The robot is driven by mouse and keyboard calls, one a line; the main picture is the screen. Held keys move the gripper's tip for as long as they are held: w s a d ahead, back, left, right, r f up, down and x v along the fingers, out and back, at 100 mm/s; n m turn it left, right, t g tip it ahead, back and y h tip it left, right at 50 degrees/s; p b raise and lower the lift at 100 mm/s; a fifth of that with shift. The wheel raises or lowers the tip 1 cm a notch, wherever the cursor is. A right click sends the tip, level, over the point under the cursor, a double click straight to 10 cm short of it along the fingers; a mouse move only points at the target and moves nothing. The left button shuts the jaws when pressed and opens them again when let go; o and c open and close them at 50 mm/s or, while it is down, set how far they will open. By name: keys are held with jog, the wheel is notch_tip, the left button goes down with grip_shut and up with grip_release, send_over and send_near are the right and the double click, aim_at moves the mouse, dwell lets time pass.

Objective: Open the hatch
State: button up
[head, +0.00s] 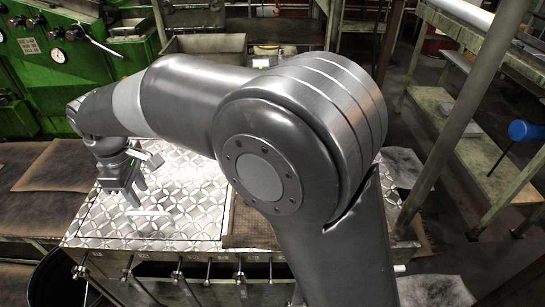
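The hatch (190,225) appears to be the bright patterned metal plate on the bench top at lower left, lying flat. A pale bar, which looks like its handle (150,213), lies across the plate. My gripper (136,196) points down over the plate, just behind and left of the bar. Its fingertips are close to the bar, but I cannot tell whether they touch it. The fingers are small and partly overlap, so their opening is unclear. My arm hides the back right part of the plate.
A green machine (60,65) with gauges and a lever stands at back left. A brown mat (250,228) lies right of the plate. A metal-framed rack (450,115) stands at right, with a blue-headed tool (522,131). Several clamps line the bench's front edge.

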aim_at(145, 214)
jog(key=shift+t, duration=0.8)
jog(key=f, duration=0.1)
jog(key=s+f, duration=0.1)
jog(key=f, duration=0.3)
jog(key=shift+s+f, duration=0.1)
jog(key=shift+s, duration=0.2)
notch_tip(145, 214, up, 11)
jog(key=s, duration=0.1)
jog(key=w+d+r+m, duration=0.1)
jog(key=d+m, duration=0.4)
jog(key=d, duration=1)
jog(key=w+d+r+m+t, duration=0.1)
jog(key=d+m, duration=0.4)
jog(key=d, duration=1)
jog(key=shift+r+t+y, duration=0.3)
jog(key=shift+r, duration=0.6)
